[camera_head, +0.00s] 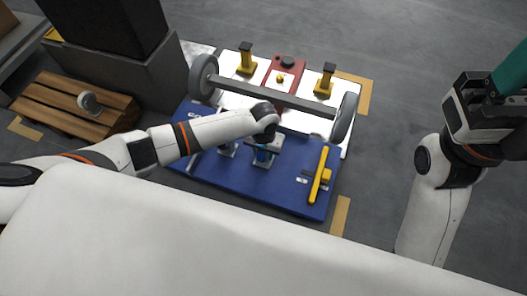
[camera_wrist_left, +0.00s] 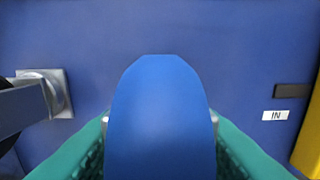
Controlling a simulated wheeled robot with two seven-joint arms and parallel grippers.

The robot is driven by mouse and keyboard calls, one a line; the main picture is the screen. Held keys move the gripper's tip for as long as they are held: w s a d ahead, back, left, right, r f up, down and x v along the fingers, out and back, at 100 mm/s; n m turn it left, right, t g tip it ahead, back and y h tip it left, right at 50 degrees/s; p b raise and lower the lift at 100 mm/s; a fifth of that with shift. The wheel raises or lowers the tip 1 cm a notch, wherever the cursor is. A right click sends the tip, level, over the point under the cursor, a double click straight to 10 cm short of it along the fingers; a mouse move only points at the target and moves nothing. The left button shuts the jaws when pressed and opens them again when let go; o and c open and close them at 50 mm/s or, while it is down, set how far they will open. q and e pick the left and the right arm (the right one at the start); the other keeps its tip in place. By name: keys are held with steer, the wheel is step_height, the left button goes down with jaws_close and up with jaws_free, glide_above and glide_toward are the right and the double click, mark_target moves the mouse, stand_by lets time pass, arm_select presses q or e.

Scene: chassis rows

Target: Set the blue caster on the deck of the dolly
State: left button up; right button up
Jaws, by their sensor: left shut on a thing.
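My left gripper (camera_head: 265,146) is over the blue panel (camera_head: 215,174) in the head view, pointing down. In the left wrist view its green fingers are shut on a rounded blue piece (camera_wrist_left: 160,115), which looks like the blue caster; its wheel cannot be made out. A little blue shows below the gripper in the head view. I cannot tell if the piece still touches the panel. A slatted wooden platform (camera_head: 62,97), perhaps the dolly, lies at the left with a grey-wheeled caster (camera_head: 88,102) on it. My right gripper (camera_head: 510,72) is at the right edge, partly cut off.
A grey axle with two wheels (camera_head: 275,97) lies across the white surface behind the panel, near two yellow posts (camera_head: 246,60) and a red block (camera_head: 286,70). A dark column (camera_head: 105,35) stands behind the wooden platform.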

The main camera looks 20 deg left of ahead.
arm_select(q)
steer(key=shift+f, duration=0.15)
steer(key=o, duration=1.2)
